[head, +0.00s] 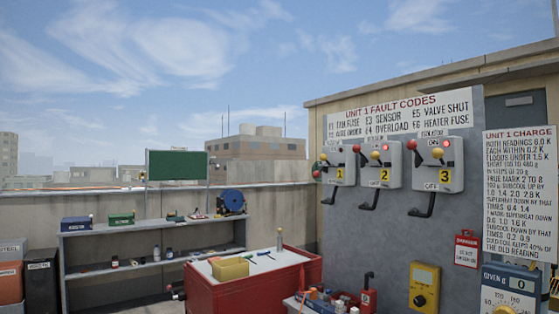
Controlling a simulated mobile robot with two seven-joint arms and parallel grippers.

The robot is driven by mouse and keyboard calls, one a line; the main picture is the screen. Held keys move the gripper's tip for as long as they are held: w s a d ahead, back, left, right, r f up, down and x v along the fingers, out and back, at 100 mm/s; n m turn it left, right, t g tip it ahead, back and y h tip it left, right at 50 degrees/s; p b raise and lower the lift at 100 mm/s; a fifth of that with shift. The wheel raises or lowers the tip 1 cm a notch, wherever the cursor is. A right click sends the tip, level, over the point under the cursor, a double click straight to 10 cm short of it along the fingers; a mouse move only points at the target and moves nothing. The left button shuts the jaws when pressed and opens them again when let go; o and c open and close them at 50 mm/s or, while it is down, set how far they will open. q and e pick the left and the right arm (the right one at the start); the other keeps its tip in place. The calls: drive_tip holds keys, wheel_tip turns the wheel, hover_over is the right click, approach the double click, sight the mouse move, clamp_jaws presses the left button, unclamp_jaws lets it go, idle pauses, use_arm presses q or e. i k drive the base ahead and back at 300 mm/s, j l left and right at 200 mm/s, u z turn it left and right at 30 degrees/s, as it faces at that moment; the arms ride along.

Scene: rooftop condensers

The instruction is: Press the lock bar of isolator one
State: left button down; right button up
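Isolator one (346,168) is a light grey box with a yellow number 1 plate, leftmost of three on the grey panel. A yellow ball and a red ball show at its left side, on or near a dark arm. Neither of my grippers is in view.
A red chest (250,292) with a yellow bin (230,268) on top stands in front, left of the panel. A cluttered tray (330,303) is below the isolators. A yellow box (424,288) and a dial unit (511,290) are lower right. Shelves (150,235) line the parapet.

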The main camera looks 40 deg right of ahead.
sight(323, 157)
drive_tip(key=i+z, duration=0.15)
drive_tip(key=i, duration=0.25)
drive_tip(key=i+j+z, duration=0.2)
drive_tip(key=i, duration=0.25)
drive_tip(key=i+j+z, duration=0.15)
drive_tip(key=i, duration=0.25)
drive_tip(key=i+z, duration=0.2)
drive_tip(key=z, duration=0.2)
drive_tip(key=i+j+z, duration=0.15)
drive_tip(key=z, duration=0.25)
drive_tip(key=i+j+z, duration=0.25)
drive_tip(key=z, duration=0.15)
drive_tip(key=i+j+z, duration=0.15)
drive_tip(key=z, duration=0.25)
drive_tip(key=i+j+z, duration=0.1)
drive_tip(key=z, duration=0.3)
drive_tip(key=i+j+z, duration=0.1)
drive_tip(key=j+z, duration=0.25)
drive_tip(key=i+j+z, duration=0.15)
drive_tip(key=z, duration=0.25)
drive_tip(key=j+z, duration=0.4)
drive_tip(key=i+j+z, duration=0.1)
drive_tip(key=j+z, duration=0.3)
